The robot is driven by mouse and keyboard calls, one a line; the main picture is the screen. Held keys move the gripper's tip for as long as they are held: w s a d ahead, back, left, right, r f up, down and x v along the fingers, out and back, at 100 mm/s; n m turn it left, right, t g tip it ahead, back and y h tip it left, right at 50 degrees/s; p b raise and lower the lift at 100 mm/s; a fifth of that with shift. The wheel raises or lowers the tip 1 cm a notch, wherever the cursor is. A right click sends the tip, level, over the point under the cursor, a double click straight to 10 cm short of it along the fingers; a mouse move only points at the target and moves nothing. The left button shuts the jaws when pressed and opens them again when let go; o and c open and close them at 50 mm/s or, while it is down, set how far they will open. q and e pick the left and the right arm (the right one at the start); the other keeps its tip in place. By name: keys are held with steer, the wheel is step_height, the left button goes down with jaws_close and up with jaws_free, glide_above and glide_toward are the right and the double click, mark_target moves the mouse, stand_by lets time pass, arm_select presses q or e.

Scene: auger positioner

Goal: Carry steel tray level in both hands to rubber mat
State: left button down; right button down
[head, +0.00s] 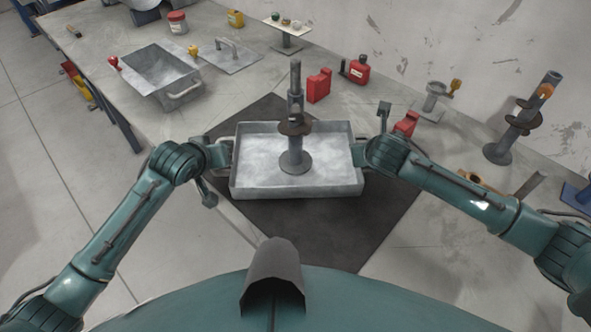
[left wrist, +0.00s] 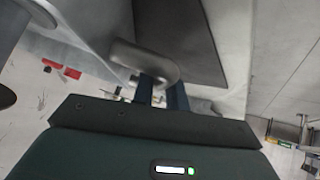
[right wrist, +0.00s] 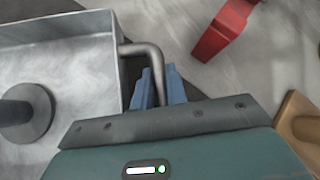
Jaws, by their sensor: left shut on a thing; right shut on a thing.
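The steel tray (head: 258,170) is over the dark rubber mat (head: 340,235) in the head view, looking about level. I cannot tell whether it touches the mat. A grey post with a round base and a brown collar (head: 295,128) stands upright in the tray. My left gripper (head: 224,155) is shut on the tray's left handle, which shows in the left wrist view (left wrist: 145,62). My right gripper (head: 360,152) is shut on the right handle, seen in the right wrist view (right wrist: 150,55). The tray hides part of the mat.
A second metal tray (head: 160,75) and a flat plate with a handle (head: 232,56) lie at the back left. Red containers (head: 319,86) stand behind the mat. Another post (head: 510,130) stands at the right near the wall. Bare mat shows in front of the tray.

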arm_select(q)
steer(key=shift+w+d+f+b, duration=0.1)
steer(key=shift+f+b, duration=0.55)
steer(key=shift+b, duration=0.05)
arm_select(e)
steer(key=shift+a+f, duration=0.1)
steer(key=shift+f, duration=0.55)
arm_select(q)
steer(key=c, duration=1.6)
jaws_free()
arm_select(e)
steer(key=c, duration=1.6)
jaws_free()
steer(key=shift+s, duration=0.1)
arm_select(q)
steer(key=shift+o, duration=1)
arm_select(e)
steer(key=shift+o, duration=1)
steer(key=shift+s+r, duration=0.1)
steer(key=shift+r, duration=0.1)
arm_select(q)
steer(key=v, duration=1.2)
arm_select(e)
steer(key=v, duration=1.1)
steer(key=shift+s+r, duration=0.2)
steer(key=shift+s, duration=0.1)
